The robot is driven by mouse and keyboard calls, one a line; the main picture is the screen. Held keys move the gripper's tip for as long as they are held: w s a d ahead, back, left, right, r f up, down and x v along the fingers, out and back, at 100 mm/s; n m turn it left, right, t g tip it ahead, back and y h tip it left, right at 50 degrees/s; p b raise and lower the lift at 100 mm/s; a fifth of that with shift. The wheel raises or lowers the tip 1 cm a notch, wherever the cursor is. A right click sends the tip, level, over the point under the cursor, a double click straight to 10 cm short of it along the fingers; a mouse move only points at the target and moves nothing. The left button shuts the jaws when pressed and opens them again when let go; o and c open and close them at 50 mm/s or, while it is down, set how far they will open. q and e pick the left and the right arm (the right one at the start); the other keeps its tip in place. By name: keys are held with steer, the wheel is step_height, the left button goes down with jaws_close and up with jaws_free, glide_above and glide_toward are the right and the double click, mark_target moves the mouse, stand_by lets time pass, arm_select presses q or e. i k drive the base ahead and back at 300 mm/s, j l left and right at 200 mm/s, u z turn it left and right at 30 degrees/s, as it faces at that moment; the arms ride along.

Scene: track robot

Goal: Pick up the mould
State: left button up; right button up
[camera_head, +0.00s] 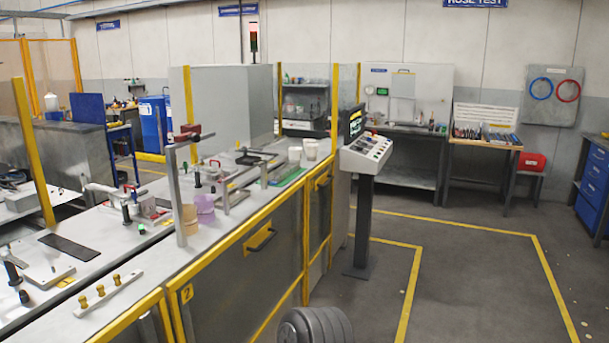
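I cannot tell for sure which thing is the mould. The long white workbench (128,262) at the left carries several small fixtures and parts. On it are a dark flat plate (70,247), a pale plate with a black-handled clamp (45,272), and a white bar with yellow knobs (107,292). Farther along are a tan cup (187,220), a purple cup (205,209) and a rail-like fixture (228,196). White cups (310,149) stand near the far end. Neither of my grippers is in view.
Yellow-framed panels (245,275) close the bench's front. A control console (365,155) on a post stands at its far right end. Grey floor (485,285) with yellow lines is open at the right. A wooden tool table (484,147) and blue drawers (594,185) stand beyond.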

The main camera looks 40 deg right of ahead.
mark_target(283, 171)
steer(key=z, duration=1.1)
steer(key=i+l, duration=0.3)
steer(key=i, duration=0.15)
steer(key=i+l+z, duration=0.1)
steer(key=i+l, duration=0.15)
steer(key=i, duration=0.2)
steer(key=i+l, duration=0.25)
steer(key=i, duration=0.2)
steer(key=i+l+z, duration=0.1)
steer(key=i+l, duration=0.15)
steer(key=i, duration=0.2)
steer(key=i+l, duration=0.25)
steer(key=i, duration=0.2)
steer(key=i+l, duration=0.2)
steer(key=i, duration=0.25)
steer(key=i+l+z, duration=0.1)
steer(key=i, duration=0.35)
steer(key=l, duration=0.1)
